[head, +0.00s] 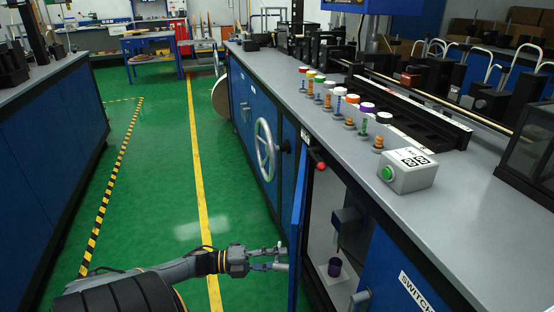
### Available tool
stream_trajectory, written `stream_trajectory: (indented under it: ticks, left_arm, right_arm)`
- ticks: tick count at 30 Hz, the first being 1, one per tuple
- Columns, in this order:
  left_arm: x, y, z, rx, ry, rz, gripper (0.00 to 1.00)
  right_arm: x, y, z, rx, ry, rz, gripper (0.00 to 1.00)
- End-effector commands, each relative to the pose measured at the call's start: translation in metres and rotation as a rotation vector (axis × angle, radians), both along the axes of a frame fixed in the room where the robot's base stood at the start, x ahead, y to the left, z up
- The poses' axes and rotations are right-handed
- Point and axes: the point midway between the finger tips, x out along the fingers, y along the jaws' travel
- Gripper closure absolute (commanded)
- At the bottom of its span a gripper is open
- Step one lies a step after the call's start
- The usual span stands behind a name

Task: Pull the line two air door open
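A blue cabinet door (298,235) in the front of the long bench stands swung out from its opening, seen nearly edge-on. Behind it the cabinet's pale interior (345,205) shows, with a dark box and a small purple part on a white block inside. I cannot read a label on this door, so I cannot tell if it is the line two air door. My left gripper (284,258) is open and empty, its fingers apart, just left of the door's outer face. I cannot tell whether a fingertip touches it. My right gripper is not in view.
A red knob (320,166) sits above the cabinet opening. A grey handwheel (265,150) sticks out farther along the bench. A door marked SWITCH (405,275) is at right. A green-button box (408,172) stands on the bench top. The green aisle floor at left is clear.

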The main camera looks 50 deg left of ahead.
Motion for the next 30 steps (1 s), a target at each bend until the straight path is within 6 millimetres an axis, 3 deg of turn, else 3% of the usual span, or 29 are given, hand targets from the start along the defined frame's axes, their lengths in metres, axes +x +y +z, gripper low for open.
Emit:
stream_trajectory:
  ticks: [5,18,30]
  left_arm:
    - [-0.016,0.011,-0.001,0.001,0.003,0.002,0.62]
    - [-0.086,0.061,-0.001,0.002,0.004,0.004,0.62]
    - [-0.098,0.070,0.000,0.001,0.001,0.002,0.62]
  right_arm:
    - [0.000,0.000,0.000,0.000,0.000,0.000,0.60]
    - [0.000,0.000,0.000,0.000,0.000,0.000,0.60]
    - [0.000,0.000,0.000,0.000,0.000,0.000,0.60]
